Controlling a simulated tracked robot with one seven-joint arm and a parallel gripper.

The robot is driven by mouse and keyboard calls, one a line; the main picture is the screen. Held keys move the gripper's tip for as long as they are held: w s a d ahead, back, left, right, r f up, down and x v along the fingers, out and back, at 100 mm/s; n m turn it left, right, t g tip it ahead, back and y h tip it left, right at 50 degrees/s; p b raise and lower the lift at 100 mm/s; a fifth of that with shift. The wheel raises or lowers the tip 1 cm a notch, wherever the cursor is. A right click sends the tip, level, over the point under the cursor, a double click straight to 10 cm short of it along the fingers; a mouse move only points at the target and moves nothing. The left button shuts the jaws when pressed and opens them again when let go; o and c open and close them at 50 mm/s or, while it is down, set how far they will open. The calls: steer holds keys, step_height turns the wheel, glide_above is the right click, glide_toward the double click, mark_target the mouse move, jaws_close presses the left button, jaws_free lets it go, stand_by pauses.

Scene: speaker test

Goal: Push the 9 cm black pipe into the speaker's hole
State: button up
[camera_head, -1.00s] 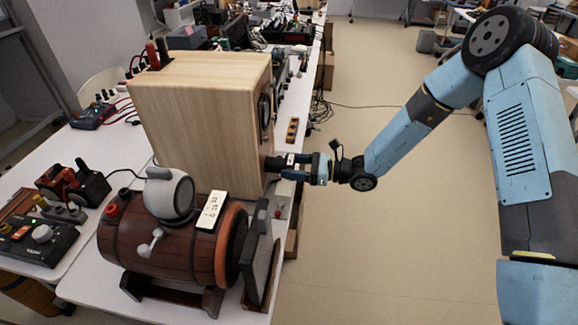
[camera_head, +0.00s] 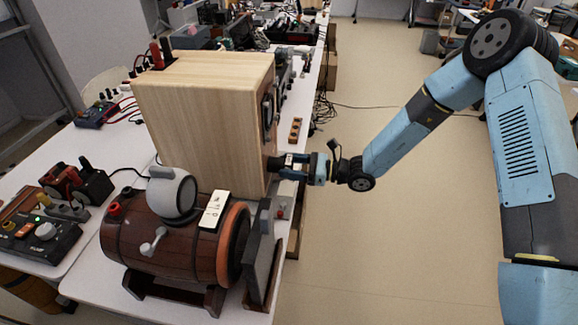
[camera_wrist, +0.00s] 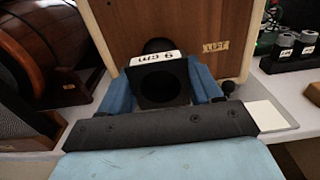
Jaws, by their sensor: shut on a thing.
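The 9 cm black pipe (camera_wrist: 162,84) is between the blue fingers of my gripper (camera_wrist: 161,76), which is shut on it. Its square black end with a round opening faces the wrist camera, under a white "9 cm" label. In the head view the pipe (camera_head: 279,163) reaches from my gripper (camera_head: 293,167) to the right-hand face of the wooden speaker (camera_head: 205,120). The speaker's front panel (camera_wrist: 205,30) fills the back of the wrist view. A dark round shape, partly hidden by the label, lies at the panel behind the pipe. How deep the pipe sits in the hole is hidden.
A wooden barrel speaker (camera_head: 165,240) and a dark upright panel (camera_head: 262,255) stand at the near table end, close to my gripper. A wooden block with holes (camera_head: 295,130) lies farther back. Open floor (camera_head: 400,240) is to the right of the table (camera_head: 80,285).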

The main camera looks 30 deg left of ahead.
mark_target(278, 165)
steer(key=shift+x, duration=1.9)
stand_by(1.2)
steer(key=o, duration=1.2)
steer(key=shift+s, duration=0.1)
steer(key=shift+o, duration=0.2)
steer(key=shift+w+d, duration=0.25)
steer(key=shift+d, duration=0.25)
steer(key=v, duration=1.3)
steer(key=s+d+r+n+t+h, duration=0.3)
steer(key=s+d+r+n+h, duration=0.2)
steer(key=d+r, duration=0.6)
steer(key=s+d+r+n+t+h, duration=0.4)
steer(key=d+r, duration=0.7)
steer(key=d, duration=0.6)
steer(key=s+d+r+n+t+h, duration=0.4)
steer(key=s+d+r+h, duration=0.3)
steer(key=d+r, duration=0.4)
steer(key=d+n+h, duration=0.1)
steer(key=d, duration=0.3)
steer(key=shift+s+r+n, duration=0.25)
steer(key=shift+s+n, duration=0.05)
steer(key=shift+s, duration=0.05)
